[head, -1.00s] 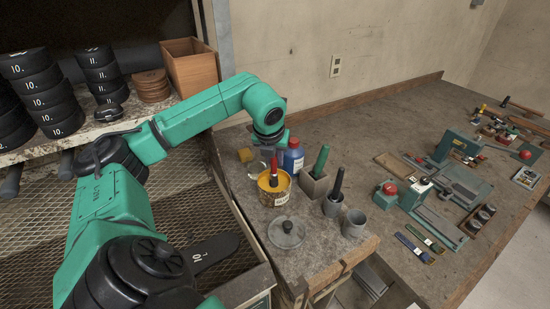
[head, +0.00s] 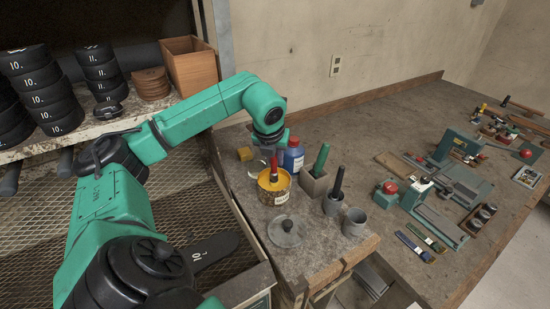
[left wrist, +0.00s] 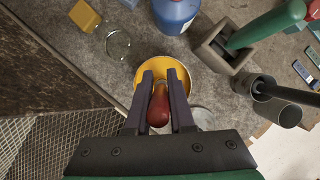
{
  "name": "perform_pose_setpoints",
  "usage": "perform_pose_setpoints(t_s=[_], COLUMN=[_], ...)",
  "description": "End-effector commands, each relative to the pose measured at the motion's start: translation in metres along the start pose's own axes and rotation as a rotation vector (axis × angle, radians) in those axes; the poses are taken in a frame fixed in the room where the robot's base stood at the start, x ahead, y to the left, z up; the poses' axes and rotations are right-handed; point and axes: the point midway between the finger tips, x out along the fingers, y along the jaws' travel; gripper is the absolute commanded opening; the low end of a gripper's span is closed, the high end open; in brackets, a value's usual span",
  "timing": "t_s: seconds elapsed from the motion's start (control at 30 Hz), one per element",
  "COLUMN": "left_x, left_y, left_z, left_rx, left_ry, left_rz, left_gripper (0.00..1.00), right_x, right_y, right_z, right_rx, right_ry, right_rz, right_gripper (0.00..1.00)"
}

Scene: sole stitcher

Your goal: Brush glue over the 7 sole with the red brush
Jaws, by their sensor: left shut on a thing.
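The red brush (head: 274,166) stands upright in the glue pot (head: 282,198), a tin with yellow glue inside. In the left wrist view the brush's red handle (left wrist: 159,108) lies between the fingers of my left gripper (left wrist: 160,80), which is shut on it. The pot's yellow rim (left wrist: 163,61) shows just beyond the fingertips; the bristles are hidden. A dark sole (head: 214,247) marked 10 lies in the mesh tray at lower left, partly behind my arm. I cannot make out a sole marked 7. My right gripper is not in view.
A blue bottle (head: 293,155), a holder with a green-handled tool (head: 321,160) and a cup with a black-handled tool (head: 338,182) crowd the pot's right side. A round lid (head: 285,231) lies in front. Stacked soles (head: 45,90) fill the shelf at left.

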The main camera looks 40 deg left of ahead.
Motion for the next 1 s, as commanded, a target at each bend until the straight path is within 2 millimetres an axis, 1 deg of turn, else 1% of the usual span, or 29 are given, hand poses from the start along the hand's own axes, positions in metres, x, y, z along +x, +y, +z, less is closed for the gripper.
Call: perform_pose_setpoints(t_s=[0.33,0.43,1.0], left_x=[0.002,-0.001,-0.056], left_y=[0.0,0.0,0.0], left_z=[-0.002,-0.001,0.023], left_rx=[0.002,0.002,0.0], left_ry=[0.006,0.007,0.002], left_rz=[0.002,0.002,0.0], left_gripper=[0.0,0.0,0.0], right_x=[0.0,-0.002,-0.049], right_y=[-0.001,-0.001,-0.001], right_z=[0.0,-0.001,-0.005], right_rx=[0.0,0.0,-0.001], right_ry=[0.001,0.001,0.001], right_rz=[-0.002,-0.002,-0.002], right_gripper=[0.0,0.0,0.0])
